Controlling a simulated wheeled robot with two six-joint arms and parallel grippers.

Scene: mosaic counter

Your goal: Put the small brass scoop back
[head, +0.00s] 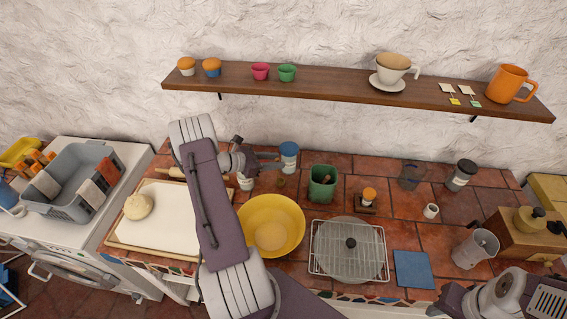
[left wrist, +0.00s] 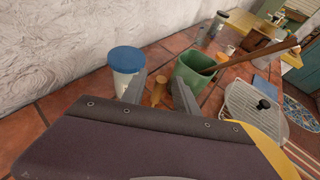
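A small brass-coloured piece (left wrist: 158,92) with a knobbed top shows between my left fingers in the left wrist view. It may be the scoop or part of it, but its full shape is hidden. In the head view, a small brown item (head: 281,182) sits on the counter below my left gripper (head: 278,161). My left gripper (left wrist: 160,88) is open, its fingers apart with a gap on each side of the brass-coloured piece. My right arm enters at the lower right; its fingertips do not show.
A yellow bowl (head: 285,213), a wire rack (head: 379,267) and a blue cloth (head: 413,270) lie nearer the front. A shelf (head: 330,88) is above.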

